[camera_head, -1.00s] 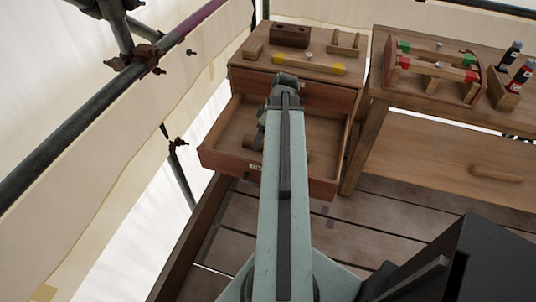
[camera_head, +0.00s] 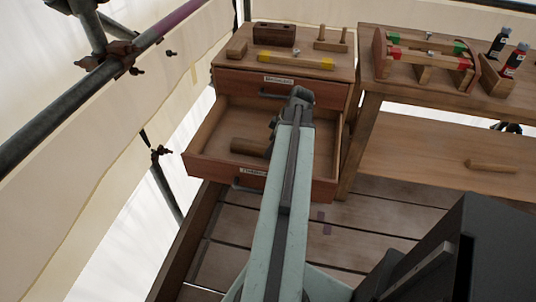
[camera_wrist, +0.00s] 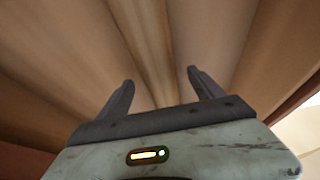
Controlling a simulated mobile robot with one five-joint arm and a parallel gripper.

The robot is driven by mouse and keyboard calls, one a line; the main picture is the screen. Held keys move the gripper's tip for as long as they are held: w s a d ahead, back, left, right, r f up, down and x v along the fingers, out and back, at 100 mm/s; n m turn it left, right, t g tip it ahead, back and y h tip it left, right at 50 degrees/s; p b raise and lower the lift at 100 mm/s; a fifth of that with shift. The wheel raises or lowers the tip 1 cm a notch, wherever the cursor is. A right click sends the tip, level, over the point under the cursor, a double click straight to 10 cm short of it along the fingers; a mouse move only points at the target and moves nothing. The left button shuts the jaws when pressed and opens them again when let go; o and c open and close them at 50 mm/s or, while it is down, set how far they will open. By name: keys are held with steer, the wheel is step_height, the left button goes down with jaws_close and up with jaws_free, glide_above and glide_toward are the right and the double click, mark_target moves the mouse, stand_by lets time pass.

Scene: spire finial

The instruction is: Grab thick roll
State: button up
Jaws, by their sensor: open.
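A thick brown wooden roll (camera_head: 249,147) lies on its side in the open lower drawer (camera_head: 208,165), its right end hidden behind my arm. My gripper is mostly hidden behind the arm link in the head view, over the drawer. In the wrist view my gripper (camera_wrist: 160,80) is open, its two dark fingers apart with nothing clearly held between them. Blurred brown wood fills the wrist view beyond the fingers; I cannot tell whether any of it is the roll.
The cabinet top holds a dark block (camera_head: 274,34), a yellow-ended bar (camera_head: 295,60) and a pegged stand (camera_head: 331,41). A bench (camera_head: 425,92) at right carries a wooden rack and dark bottles (camera_head: 515,60). Scaffold poles (camera_head: 80,95) stand at left.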

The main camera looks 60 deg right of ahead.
steer(key=b+x, duration=0.1)
steer(key=x, duration=0.2)
steer(key=shift+d, duration=0.1)
steer(key=shift+r, duration=0.25)
jaws_close()
steer(key=shift+r, duration=0.15)
step_height(320, 180, up, 10)
steer(key=p, duration=1)
